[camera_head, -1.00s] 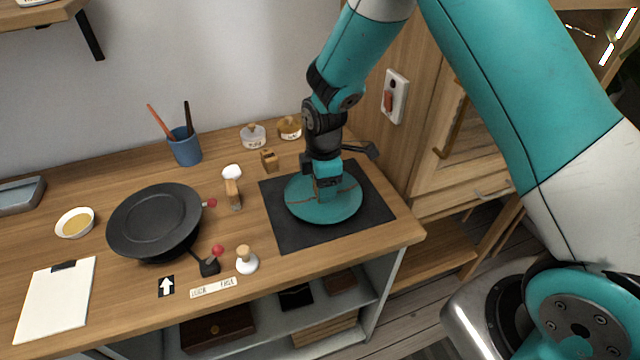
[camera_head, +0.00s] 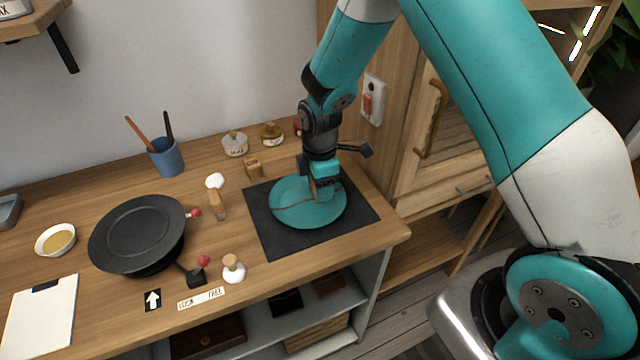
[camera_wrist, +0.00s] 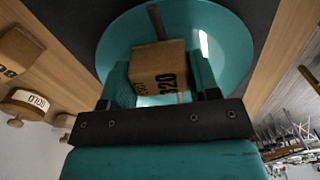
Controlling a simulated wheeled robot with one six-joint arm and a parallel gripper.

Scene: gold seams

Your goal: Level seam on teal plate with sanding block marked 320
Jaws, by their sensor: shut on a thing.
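The teal plate (camera_head: 290,212) lies on a dark mat (camera_head: 276,244) at the right of the workbench. A brownish seam (camera_head: 292,204) runs across its left part in the head view. My gripper (camera_head: 322,190) is over the right half of the plate, pointing down. In the wrist view my gripper (camera_wrist: 160,92) is shut on a tan sanding block (camera_wrist: 158,62) marked 320. The block is at the plate's surface; I cannot tell whether it touches. The seam's part beneath the block is hidden, and a short brown stretch shows beyond it in the wrist view.
A black round turntable (camera_head: 138,232) with red-knobbed levers stands left. Another block (camera_head: 253,168) and lidded jars (camera_head: 235,145) stand behind the mat.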

